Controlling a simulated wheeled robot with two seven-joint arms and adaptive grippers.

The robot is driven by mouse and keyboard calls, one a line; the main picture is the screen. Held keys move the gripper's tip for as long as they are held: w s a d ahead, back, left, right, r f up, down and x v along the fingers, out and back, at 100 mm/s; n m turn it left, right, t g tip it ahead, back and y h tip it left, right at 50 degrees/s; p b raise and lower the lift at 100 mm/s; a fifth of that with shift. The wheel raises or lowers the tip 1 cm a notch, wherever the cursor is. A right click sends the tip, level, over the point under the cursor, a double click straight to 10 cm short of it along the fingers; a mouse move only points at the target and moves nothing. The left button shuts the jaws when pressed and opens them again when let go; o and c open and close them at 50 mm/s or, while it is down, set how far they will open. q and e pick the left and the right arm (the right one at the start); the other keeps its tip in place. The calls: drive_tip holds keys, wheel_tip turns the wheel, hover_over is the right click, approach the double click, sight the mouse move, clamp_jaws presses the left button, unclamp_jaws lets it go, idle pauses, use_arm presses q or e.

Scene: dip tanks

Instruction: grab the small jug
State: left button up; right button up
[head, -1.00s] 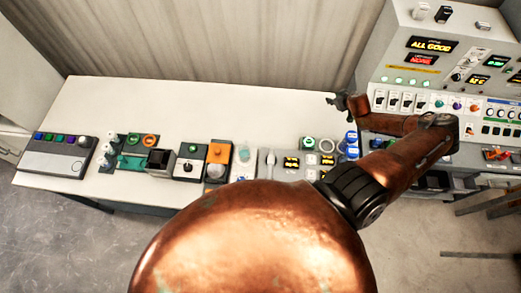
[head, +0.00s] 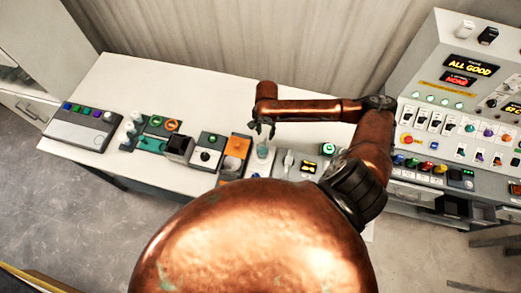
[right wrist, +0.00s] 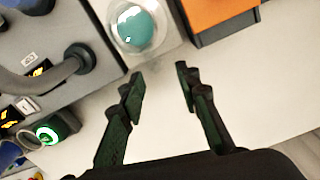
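A small clear round vessel with teal contents, which looks like the small jug (right wrist: 137,25), stands on a pale square base at the top of the right wrist view. It also shows small in the head view (head: 262,151), just below my right gripper (head: 263,130). I cannot make out a handle or spout. In the right wrist view, my right gripper (right wrist: 160,88) is open, with nothing between its two dark fingers. The vessel lies beyond the fingertips, a little to their left, apart from them. My left gripper is not in view.
An orange-topped box (head: 236,148) stands just left of the vessel. A grey unit (right wrist: 45,65) with a thick curved handle is on its other side. A control console (head: 450,110) rises at right. The table's back strip (head: 180,90) is clear.

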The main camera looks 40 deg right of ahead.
sight(266, 140)
drive_tip(key=shift+s+f+p, duration=0.15)
drive_tip(key=shift+f+p, duration=0.1)
drive_tip(key=shift+f, duration=1.3)
drive_tip(key=shift+s+f+p, duration=0.15)
drive_tip(key=shift+f+p, duration=0.1)
drive_tip(key=shift+f, duration=1.3)
drive_tip(key=shift+c, duration=0.5)
clamp_jaws()
